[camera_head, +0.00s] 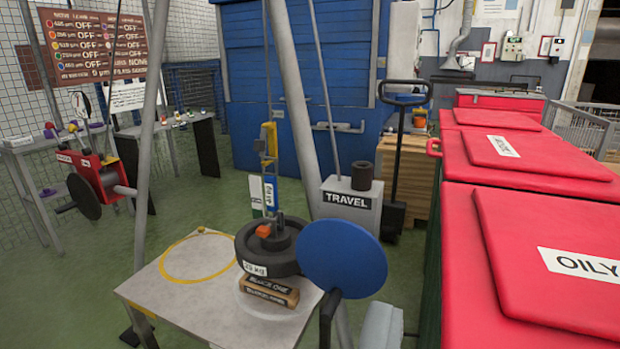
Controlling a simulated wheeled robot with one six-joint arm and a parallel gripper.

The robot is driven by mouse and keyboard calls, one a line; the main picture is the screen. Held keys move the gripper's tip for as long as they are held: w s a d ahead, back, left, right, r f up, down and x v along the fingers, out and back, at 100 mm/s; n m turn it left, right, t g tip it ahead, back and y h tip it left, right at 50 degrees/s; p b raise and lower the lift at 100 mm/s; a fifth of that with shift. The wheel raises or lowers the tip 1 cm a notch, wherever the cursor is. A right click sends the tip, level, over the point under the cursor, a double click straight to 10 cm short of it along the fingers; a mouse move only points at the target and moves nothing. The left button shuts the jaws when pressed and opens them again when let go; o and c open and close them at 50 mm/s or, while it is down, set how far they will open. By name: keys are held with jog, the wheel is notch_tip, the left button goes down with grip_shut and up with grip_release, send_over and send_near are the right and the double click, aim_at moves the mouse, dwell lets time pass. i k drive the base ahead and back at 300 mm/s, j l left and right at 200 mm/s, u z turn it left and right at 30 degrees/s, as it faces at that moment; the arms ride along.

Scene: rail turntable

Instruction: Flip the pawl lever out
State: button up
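A red winch-like unit (103,180) with a dark round disc (83,196) and a grey stub is on the left leg of a grey tripod frame. A small dark part shows on its top; I cannot tell if it is the pawl lever. A large blue disc (343,258) stands in front of the right leg, with a dark arm (328,318) and a grey rounded body (381,326) below it. No part there reads clearly as a pawl lever. My gripper does not show in this view.
Red-lidded bins (560,250) line the right. A grey TRAVEL box (347,216) and pallet truck (401,150) stand behind. Green floor is clear between.

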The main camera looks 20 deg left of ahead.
aim_at(72, 128)
jog(key=u, duration=1.8)
